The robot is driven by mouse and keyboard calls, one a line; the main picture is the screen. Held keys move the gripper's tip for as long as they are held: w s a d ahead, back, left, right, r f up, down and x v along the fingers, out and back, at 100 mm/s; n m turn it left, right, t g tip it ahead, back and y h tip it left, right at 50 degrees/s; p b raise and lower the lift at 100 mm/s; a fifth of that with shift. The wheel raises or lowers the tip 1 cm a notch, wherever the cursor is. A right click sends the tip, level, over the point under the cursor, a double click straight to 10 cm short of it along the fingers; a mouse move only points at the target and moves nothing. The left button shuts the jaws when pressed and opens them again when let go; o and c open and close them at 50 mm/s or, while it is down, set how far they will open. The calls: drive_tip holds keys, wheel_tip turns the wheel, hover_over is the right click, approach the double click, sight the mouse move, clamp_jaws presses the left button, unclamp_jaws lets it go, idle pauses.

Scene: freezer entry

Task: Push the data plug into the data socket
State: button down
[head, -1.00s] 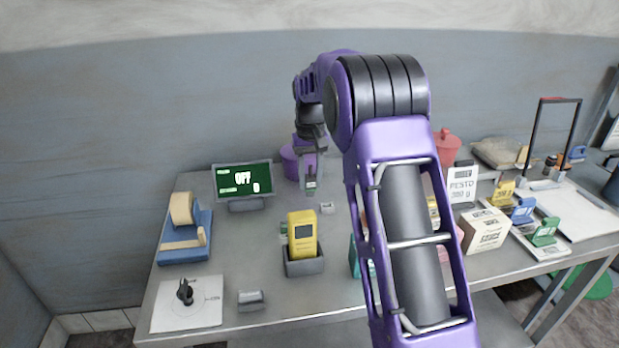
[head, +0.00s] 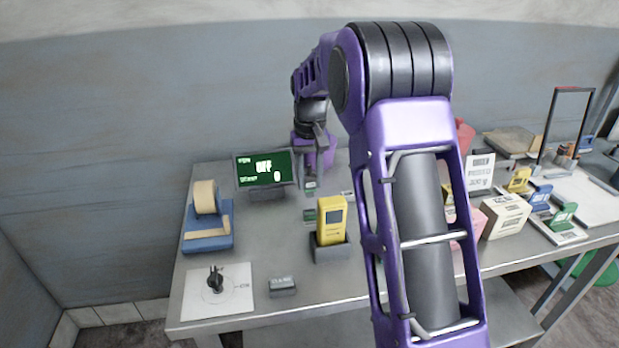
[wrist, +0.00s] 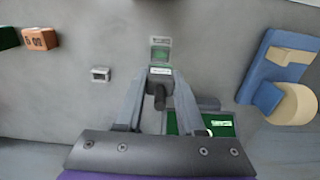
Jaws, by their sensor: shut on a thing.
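My gripper (wrist: 158,98) is shut on the data plug (wrist: 160,77), a small dark block with a green-and-white label and a dark stub on its back. In the head view the plug (head: 310,186) hangs below the gripper (head: 312,166), partly covered by the fingers. The likely data socket, a small grey block with a green face (wrist: 160,52), lies just ahead of the plug in the wrist view, in line with it. A small gap seems to separate them. In the head view this socket (head: 309,216) sits left of the yellow handheld device. Its opening is not clearly visible.
A second small pale socket-like block (wrist: 100,74) lies to one side. The green display (head: 265,170) reads OFF and 0. A yellow device (head: 331,222) stands in a grey holder. A blue tape dispenser (head: 208,238) is at the left. My arm hides much of the table's middle.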

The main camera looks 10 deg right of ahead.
sight(310, 196)
drive_tip(key=shift+f+b, duration=0.75)
drive_tip(key=shift+f, duration=1.3)
drive_tip(key=shift+f, duration=1.4)
idle(1.1)
drive_tip(key=shift+c, duration=2.2)
unclamp_jaws()
wheel_tip(310, 196, up, 17)
drive_tip(key=shift+r+p, duration=0.2)
drive_tip(key=shift+p, duration=0.75)
